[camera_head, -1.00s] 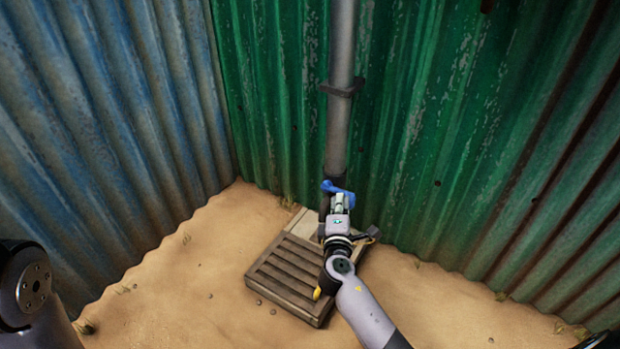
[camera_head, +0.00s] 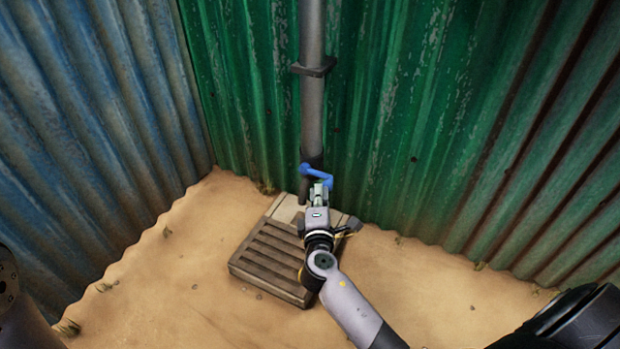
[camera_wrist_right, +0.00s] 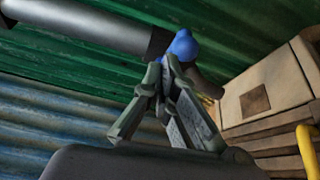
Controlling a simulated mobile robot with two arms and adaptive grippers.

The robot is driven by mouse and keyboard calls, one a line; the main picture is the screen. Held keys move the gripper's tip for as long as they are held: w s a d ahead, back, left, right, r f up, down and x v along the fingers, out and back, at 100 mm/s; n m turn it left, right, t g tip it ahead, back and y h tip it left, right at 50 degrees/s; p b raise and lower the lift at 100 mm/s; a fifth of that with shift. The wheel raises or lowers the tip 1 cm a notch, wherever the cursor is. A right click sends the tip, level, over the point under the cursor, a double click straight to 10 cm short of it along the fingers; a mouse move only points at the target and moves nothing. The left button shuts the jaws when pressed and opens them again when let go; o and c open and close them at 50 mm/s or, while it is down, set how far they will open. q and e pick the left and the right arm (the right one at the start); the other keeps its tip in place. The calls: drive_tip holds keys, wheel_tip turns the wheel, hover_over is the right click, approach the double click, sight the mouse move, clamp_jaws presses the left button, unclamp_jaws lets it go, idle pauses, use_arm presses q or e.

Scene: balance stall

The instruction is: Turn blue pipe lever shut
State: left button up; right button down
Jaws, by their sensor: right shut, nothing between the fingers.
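The blue lever (camera_head: 317,174) sits on the lower part of the grey vertical pipe (camera_head: 312,100) against the green wall. It runs from the pipe to the right, with a bend at its right end. In the right wrist view the blue lever (camera_wrist_right: 182,46) shows just beyond the fingertips. My right gripper (camera_head: 320,187) is shut and empty, with its tips right at the lever's lower right side. I cannot tell whether they touch it. In the right wrist view the gripper (camera_wrist_right: 168,72) hides part of the lever. My left gripper is out of view.
A wooden slatted crate (camera_head: 262,270) lies on the sand under the pipe, below my right gripper. A green corrugated wall (camera_head: 400,120) stands behind and a blue one (camera_head: 90,110) at left. Sand on both sides is open.

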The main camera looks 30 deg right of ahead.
drive_tip(key=v, duration=0.8)
drive_tip(key=shift+s+a, duration=0.2)
drive_tip(key=shift+s, duration=0.15)
